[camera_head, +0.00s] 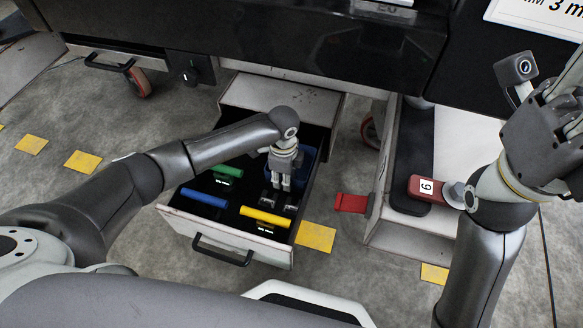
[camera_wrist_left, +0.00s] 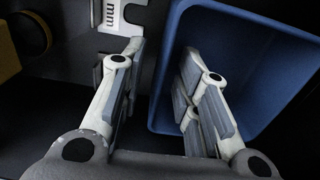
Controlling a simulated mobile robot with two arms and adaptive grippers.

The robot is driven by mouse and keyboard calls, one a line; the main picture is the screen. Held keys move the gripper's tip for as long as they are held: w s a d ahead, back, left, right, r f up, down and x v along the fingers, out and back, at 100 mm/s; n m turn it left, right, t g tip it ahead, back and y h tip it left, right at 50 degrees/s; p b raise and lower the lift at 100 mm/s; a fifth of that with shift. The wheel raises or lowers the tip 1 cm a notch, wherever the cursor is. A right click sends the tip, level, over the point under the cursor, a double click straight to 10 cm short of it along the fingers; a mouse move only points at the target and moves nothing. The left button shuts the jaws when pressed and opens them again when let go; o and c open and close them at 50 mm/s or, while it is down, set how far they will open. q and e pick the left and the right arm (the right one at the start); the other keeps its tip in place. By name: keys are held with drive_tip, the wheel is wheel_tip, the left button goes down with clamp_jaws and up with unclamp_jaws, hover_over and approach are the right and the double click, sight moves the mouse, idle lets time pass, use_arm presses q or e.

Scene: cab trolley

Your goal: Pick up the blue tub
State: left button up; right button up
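The blue tub (camera_head: 308,158) stands in the far right part of the open drawer (camera_head: 288,218), partly hidden behind my left gripper (camera_head: 280,182). In the left wrist view the tub (camera_wrist_left: 245,55) fills the upper right, and the part of its inside that shows looks empty. My left gripper (camera_wrist_left: 160,52) is open, with a gap between its fingers. One finger appears outside the tub's near wall and the other over its inside; contact cannot be told. My right gripper (camera_head: 563,105) is raised at the right edge, away from the drawer and partly cut off.
The drawer also holds a green-handled (camera_head: 229,171), a blue-handled (camera_head: 203,197) and a yellow-handled item (camera_head: 265,217), plus small dark metal pieces. The dark trolley body overhangs behind the drawer.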

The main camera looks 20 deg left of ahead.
use_arm(q)
clamp_jaws()
drive_tip(key=shift+r, duration=0.2)
